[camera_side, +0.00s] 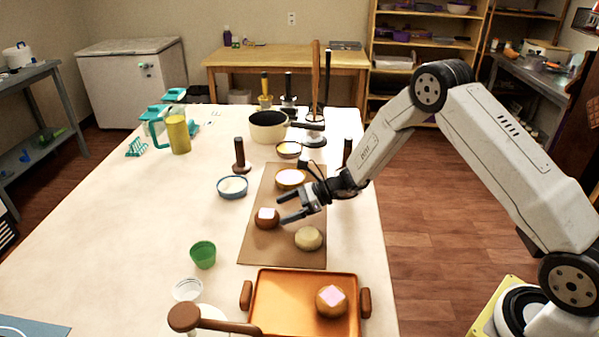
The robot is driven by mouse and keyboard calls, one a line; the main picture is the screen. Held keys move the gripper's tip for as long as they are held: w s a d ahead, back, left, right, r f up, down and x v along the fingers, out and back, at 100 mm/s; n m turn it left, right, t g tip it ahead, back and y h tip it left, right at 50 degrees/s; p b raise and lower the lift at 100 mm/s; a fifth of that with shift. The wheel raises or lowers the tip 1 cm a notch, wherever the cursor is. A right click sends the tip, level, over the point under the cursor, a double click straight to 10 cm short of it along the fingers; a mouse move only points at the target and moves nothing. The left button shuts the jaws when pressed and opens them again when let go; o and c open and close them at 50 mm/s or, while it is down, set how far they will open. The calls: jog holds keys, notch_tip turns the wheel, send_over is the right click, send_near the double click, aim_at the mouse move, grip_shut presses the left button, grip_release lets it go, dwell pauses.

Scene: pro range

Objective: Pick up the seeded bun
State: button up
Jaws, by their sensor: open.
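Several bun-like items are in view, and seeds are too small to make out on any of them. A pale round bun (308,239) sits on the brown board (262,250). A brown bun with a pale square top (267,218) sits on the board to its left. A flatter orange item with a white top (291,179) lies at the board's far end. Another brown bun with a pink square top (331,301) sits on the orange tray (285,300). My gripper (283,209) is open and empty above the board, its fingertips close to the brown bun; contact cannot be told.
A blue-rimmed bowl (232,188), a green cup (203,255) and a brown upright handle (240,156) stand left of the board. A large pot (268,127) and a yellow cylinder (178,134) stand farther back. The left of the table is mostly clear.

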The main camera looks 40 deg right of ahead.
aim_at(270, 213)
jog(key=shift+x, duration=2.3)
jog(key=c, duration=1)
jog(key=shift+r, duration=0.1)
jog(key=shift+r, duration=0.75)
jog(key=s+r, duration=0.3)
jog(key=s, duration=0.1)
jog(key=s+d+r, duration=0.1)
jog(key=s+r, duration=0.3)
jog(key=s, duration=0.1)
jog(key=s+d+r, duration=0.1)
jog(key=s+r, duration=0.3)
jog(key=s, duration=0.1)
jog(key=shift+r, duration=0.15)
